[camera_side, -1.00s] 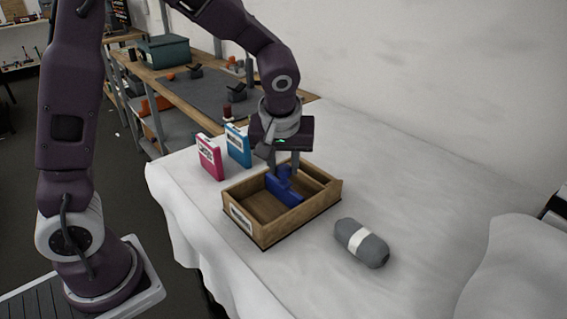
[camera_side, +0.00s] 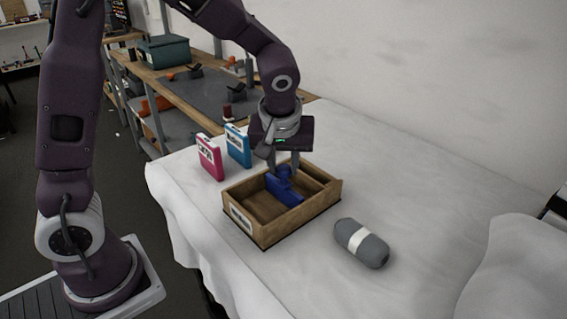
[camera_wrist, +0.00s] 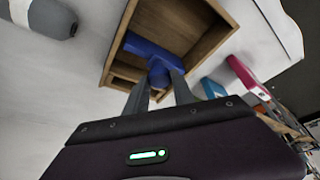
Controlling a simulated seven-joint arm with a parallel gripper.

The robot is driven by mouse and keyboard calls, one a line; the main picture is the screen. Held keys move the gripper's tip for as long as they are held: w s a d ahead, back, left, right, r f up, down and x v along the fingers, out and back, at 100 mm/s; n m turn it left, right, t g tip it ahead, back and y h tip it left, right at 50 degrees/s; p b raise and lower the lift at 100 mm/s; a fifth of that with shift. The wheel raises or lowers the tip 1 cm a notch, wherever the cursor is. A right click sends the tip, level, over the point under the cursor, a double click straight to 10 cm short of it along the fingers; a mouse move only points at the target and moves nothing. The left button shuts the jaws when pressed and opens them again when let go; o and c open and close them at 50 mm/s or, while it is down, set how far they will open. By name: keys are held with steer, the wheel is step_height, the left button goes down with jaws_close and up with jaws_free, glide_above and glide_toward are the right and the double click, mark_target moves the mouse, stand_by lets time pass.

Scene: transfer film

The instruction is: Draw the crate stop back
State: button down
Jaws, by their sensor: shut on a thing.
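A wooden crate (camera_side: 262,239) stands on the white-covered table, and it also shows in the wrist view (camera_wrist: 212,45). The blue crate stop (camera_side: 284,192) sits inside it as an upright plate across the crate, with a knob on top. In the wrist view the stop (camera_wrist: 150,48) shows as a blue bar with its knob between my fingers. My gripper (camera_side: 284,163) reaches down into the crate from above and is shut on the stop's knob. The fingertips (camera_wrist: 161,80) partly hide the knob.
A pink box (camera_side: 209,157) and a blue box (camera_side: 238,146) stand behind the crate at the left. A grey roll with a white band (camera_side: 361,243) lies to the crate's right. A workbench (camera_side: 205,90) stands behind.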

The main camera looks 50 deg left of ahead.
stand_by(0.4)
steer(key=s, duration=0.8)
steer(key=shift+s, duration=0.3)
steer(key=c, duration=1.1)
jaws_free()
steer(key=v, duration=0.7)
steer(key=shift+r, duration=0.1)
